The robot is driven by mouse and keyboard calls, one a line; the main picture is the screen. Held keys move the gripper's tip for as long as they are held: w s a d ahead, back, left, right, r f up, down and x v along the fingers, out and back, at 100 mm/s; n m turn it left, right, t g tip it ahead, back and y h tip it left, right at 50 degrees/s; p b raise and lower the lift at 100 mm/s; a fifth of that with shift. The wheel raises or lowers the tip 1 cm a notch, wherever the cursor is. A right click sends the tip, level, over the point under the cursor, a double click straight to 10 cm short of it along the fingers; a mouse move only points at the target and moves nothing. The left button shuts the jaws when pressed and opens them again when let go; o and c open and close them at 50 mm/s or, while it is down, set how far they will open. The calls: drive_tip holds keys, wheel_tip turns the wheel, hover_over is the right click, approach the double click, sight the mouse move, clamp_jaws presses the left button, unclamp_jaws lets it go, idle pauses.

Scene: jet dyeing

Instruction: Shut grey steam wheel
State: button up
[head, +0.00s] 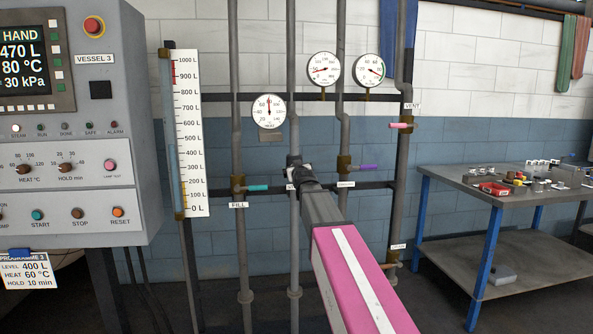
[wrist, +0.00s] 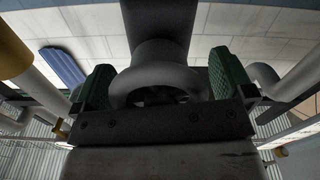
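The grey steam wheel (wrist: 160,88) shows in the wrist view as a thick round rim on a dark stem. My gripper (wrist: 160,80) has its two green-padded fingers on opposite sides of the rim. The rim reaches close to both pads; I cannot tell whether they press on it. In the head view my gripper (head: 298,170) is at the middle pipe (head: 294,220), at the end of my pink and grey arm. There the arm hides the wheel and fingers almost entirely.
A teal fill handle (head: 257,188) is left of my gripper and a purple handle (head: 367,167) right of it. A pink vent handle (head: 401,125) is farther right. The control panel (head: 75,130) stands left, a cluttered workbench (head: 460,182) right. Gauges (head: 324,68) hang above.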

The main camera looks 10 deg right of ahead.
drive_tip(key=c, duration=0.7)
drive_tip(key=shift+c, duration=0.2)
drive_tip(key=shift+m, duration=0.4)
drive_tip(key=m, duration=0.3)
drive_tip(key=shift+d+m, duration=0.1)
drive_tip(key=shift+m, duration=0.3)
drive_tip(key=m, duration=0.4)
drive_tip(key=shift+m, duration=0.4)
drive_tip(key=shift+d+m, duration=0.1)
drive_tip(key=shift+m, duration=0.2)
drive_tip(key=o, duration=0.9)
